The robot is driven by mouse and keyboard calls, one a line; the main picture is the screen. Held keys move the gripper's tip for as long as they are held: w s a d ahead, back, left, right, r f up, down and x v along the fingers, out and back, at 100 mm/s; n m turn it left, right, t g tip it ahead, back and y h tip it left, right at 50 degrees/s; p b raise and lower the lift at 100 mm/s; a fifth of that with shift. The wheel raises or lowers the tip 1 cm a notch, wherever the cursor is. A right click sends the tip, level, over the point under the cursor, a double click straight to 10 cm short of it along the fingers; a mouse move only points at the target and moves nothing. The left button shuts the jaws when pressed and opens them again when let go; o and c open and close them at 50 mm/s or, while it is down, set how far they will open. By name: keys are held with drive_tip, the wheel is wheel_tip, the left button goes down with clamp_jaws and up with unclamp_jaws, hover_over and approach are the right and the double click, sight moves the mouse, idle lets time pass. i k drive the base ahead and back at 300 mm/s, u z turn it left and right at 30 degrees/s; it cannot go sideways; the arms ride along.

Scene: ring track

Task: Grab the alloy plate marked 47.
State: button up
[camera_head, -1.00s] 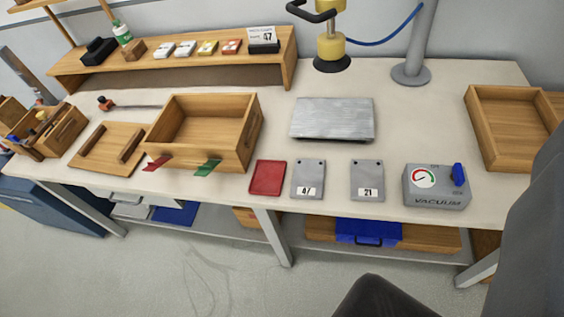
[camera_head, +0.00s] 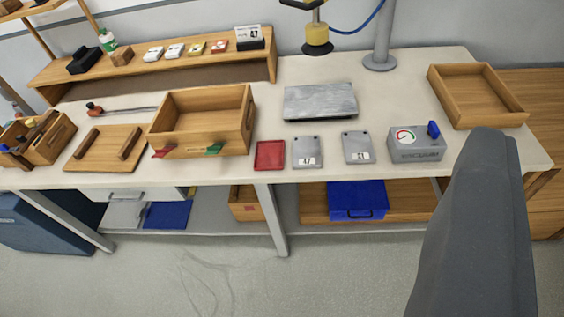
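The grey alloy plate marked 47 (camera_head: 307,147) lies flat near the front edge of the workbench (camera_head: 220,176). A similar grey plate marked 21 (camera_head: 357,142) lies just to its right. A red plate (camera_head: 269,155) lies just to its left. A larger bare metal plate (camera_head: 320,100) lies behind them. A card reading 47 (camera_head: 250,38) stands on the shelf at the back. A dark grey part of my arm fills the lower right. My gripper's fingers do not show.
A vacuum box (camera_head: 416,146) with a gauge and blue knob stands right of the plates. An open wooden box (camera_head: 203,119) is to the left, a wooden tray (camera_head: 476,95) to the right. A yellow suction lifter (camera_head: 317,35) hangs above the back.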

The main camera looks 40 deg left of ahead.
sight(306, 149)
drive_tip(key=z, duration=0.2)
drive_tip(key=i, duration=0.85)
drive_tip(key=u, duration=0.1)
